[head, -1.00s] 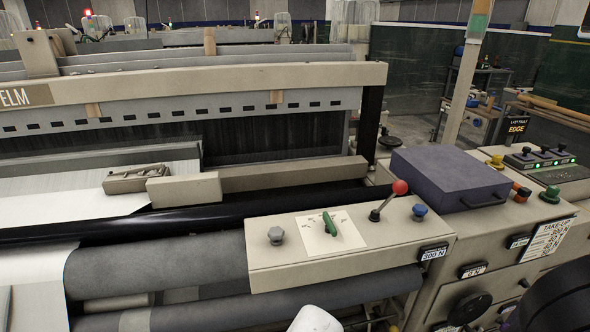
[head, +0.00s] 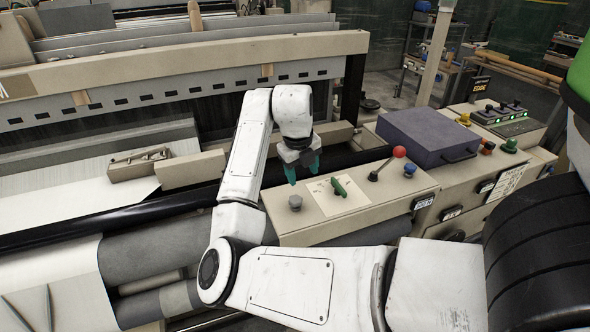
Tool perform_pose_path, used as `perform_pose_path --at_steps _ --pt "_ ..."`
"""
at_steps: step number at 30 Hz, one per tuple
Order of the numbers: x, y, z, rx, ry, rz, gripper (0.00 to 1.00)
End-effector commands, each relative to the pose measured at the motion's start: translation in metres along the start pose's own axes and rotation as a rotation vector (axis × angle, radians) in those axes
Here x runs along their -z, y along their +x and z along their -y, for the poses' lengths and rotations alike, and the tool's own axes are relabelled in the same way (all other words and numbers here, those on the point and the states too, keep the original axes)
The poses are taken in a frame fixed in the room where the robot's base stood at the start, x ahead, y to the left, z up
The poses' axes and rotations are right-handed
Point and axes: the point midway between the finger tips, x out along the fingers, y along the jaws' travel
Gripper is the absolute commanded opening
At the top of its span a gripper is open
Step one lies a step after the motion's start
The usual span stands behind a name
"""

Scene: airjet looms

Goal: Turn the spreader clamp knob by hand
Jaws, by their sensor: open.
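The beige control box holds several controls. I see no readable label telling which one is the spreader clamp knob. My gripper (head: 303,174) is open and empty, with teal fingertips pointing down.
A lever with a red ball (head: 399,152) and a blue knob (head: 409,171) stand to the right on the same beige box (head: 330,229). A purple-grey box (head: 427,137) lies behind them. The loom's long beige beam (head: 180,72) runs behind my gripper.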

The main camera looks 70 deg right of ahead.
Motion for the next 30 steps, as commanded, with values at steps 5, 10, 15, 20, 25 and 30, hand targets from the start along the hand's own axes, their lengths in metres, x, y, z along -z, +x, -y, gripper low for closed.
perform_pose_path --at_steps 5,10,15,20,25,30 --pt "-0.002 -0.008 -0.011 -0.112 0.372 -0.111 0.6" --pt "-0.003 -0.011 -0.018 -0.147 0.525 -0.169 0.6" --pt "-0.001 -0.002 -0.02 -0.15 0.55 -0.18 0.6" --pt "0.001 0.014 -0.024 -0.15 0.547 -0.179 0.6" --pt "0.003 0.032 -0.027 -0.15 0.546 -0.178 0.6" --pt "0.005 0.05 -0.031 -0.149 0.545 -0.177 0.6"
